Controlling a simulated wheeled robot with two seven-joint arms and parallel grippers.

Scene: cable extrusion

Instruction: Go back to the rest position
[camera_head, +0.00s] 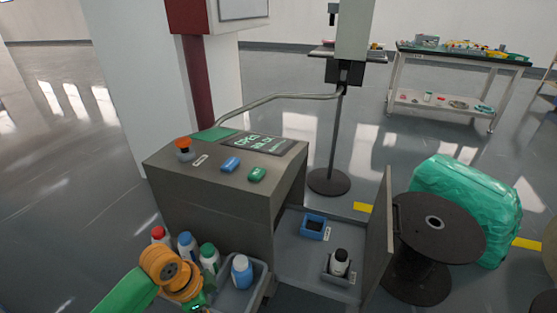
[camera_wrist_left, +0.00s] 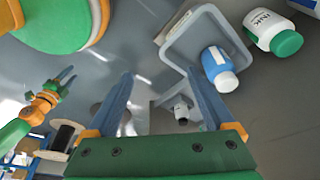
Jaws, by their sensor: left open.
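My left arm, green and orange, comes in at the bottom left of the head view, and its hand is mostly cut off by the lower edge. In the left wrist view, my left gripper (camera_wrist_left: 160,74) has its two blue fingers wide apart with nothing between them. Beyond the fingertips is a grey bin (camera_wrist_left: 167,50) with a blue bottle (camera_wrist_left: 215,66) at its edge. A small gripper (camera_wrist_left: 65,79) on a green and orange arm, seemingly my right one, shows at the left of the wrist view, too small to read its jaws.
In the head view, bottles with red (camera_head: 157,233), blue (camera_head: 187,244) and green (camera_head: 208,257) caps stand beside my left arm. A blue bottle (camera_head: 242,270) is in the bin. The control box (camera_head: 208,205), a black spool (camera_head: 437,232) and a green-wrapped roll (camera_head: 470,200) stand nearby.

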